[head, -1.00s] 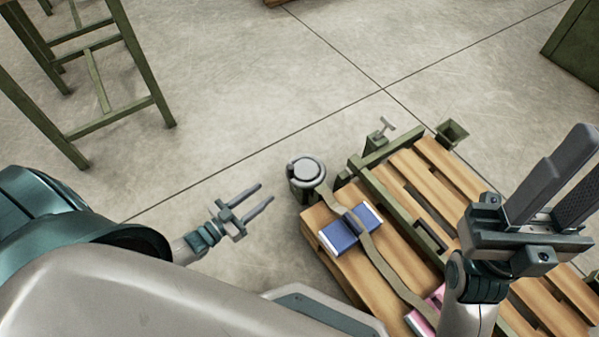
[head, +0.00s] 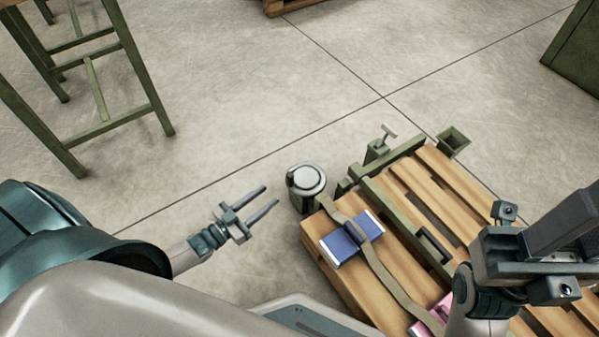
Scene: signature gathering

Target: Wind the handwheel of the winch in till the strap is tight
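The winch (head: 302,203) stands at the left corner of the pallet, with a round pale-grey handwheel (head: 308,179) on top. An olive strap (head: 378,268) runs from it over a blue block (head: 339,247) and on to a pink block (head: 427,322) at the lower edge. The strap bends along its length; I cannot tell how tight it is. My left gripper (head: 270,195) is open and empty, its two fingers apart and pointing at the winch from the left, not touching it. My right gripper (head: 572,222) is over the pallet's right side; its fingers overlap or leave the frame.
The wooden pallet (head: 442,191) carries a green metal frame (head: 402,213). A small T-handled green clamp (head: 378,148) and an open green box (head: 453,142) stand at its far edge. A green-legged stand (head: 142,78) is at upper left. The floor between is clear.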

